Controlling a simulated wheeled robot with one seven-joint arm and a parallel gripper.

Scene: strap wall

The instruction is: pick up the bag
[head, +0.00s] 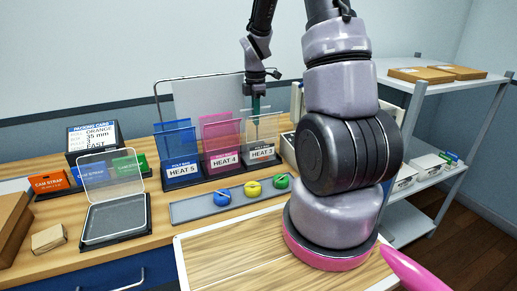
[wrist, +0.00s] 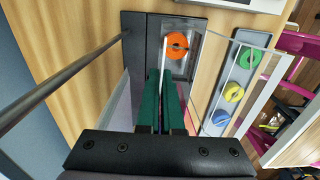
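The bag (head: 262,128) is a thin, clear, pale sheet standing upright in the rack behind the HEAT 3 card (head: 262,153). My gripper (head: 257,108) points down at its top edge. In the wrist view, my gripper's two green fingers (wrist: 162,100) are close together, with the bag's thin pale edge (wrist: 165,60) between them. They look shut on it. An orange coil (wrist: 177,40) shows behind a clear pane by the fingertips; I cannot tell whether it is inside the bag.
Blue HEAT 5 (head: 178,140) and pink HEAT 4 (head: 222,135) holders stand to the left. A grey tray (head: 188,209) with blue, yellow and green coils lies in front. An open clear-lidded case (head: 113,218) is at left. A wire frame (head: 158,95) rises behind the rack.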

